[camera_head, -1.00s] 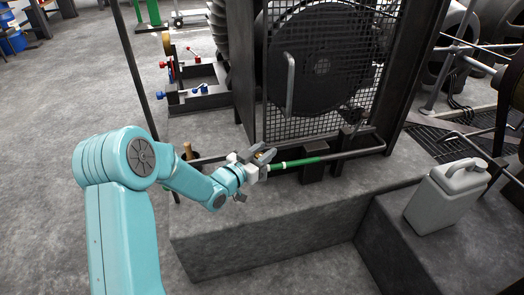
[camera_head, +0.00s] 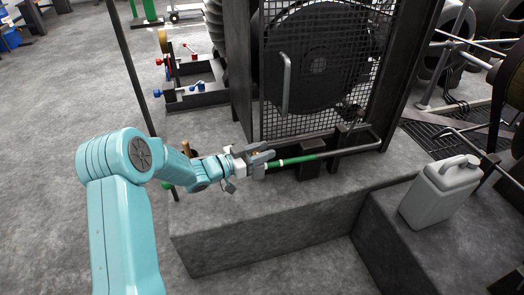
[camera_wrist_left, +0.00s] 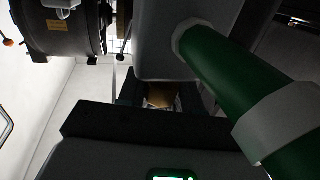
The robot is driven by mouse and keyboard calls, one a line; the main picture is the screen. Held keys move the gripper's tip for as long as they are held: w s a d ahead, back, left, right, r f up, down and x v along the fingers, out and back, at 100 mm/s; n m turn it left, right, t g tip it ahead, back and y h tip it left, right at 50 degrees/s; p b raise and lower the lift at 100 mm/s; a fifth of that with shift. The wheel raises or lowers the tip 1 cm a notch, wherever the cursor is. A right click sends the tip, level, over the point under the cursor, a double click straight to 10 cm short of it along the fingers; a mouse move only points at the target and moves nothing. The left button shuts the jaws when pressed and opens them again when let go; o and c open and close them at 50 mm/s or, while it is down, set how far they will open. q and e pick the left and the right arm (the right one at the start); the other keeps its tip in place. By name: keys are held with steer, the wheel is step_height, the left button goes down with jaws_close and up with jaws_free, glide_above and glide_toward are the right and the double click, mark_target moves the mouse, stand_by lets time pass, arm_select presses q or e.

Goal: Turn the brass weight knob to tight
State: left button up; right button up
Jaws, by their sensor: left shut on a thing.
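The brass knob (camera_wrist_left: 160,96) shows in the left wrist view as a small gold-brown patch between the dark jaws. In the head view only a speck of brass shows at the jaws. My left gripper (camera_head: 262,157) is shut on the knob, at the left end of the lever bar. The bar has a green section (camera_head: 292,161), which looks large at the right of the left wrist view (camera_wrist_left: 230,75). A pale grey block (camera_wrist_left: 165,40) sits on the bar beside the jaws. The knob's markings are hidden. My right gripper is not in view.
A mesh guard (camera_head: 330,90) in a dark frame stands just behind the bar. A grey jerrycan (camera_head: 440,190) stands on the plinth at the right.

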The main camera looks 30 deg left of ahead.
arm_select(q)
steer(key=o, duration=1)
steer(key=p+v, duration=0.5)
steer(key=v, duration=1.1)
steer(key=shift+s+r, duration=0.1)
steer(key=shift+s, duration=0.05)
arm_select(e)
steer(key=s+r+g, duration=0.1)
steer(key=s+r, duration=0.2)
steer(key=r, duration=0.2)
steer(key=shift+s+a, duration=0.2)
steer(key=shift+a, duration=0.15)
arm_select(q)
steer(key=shift+c, duration=0.2)
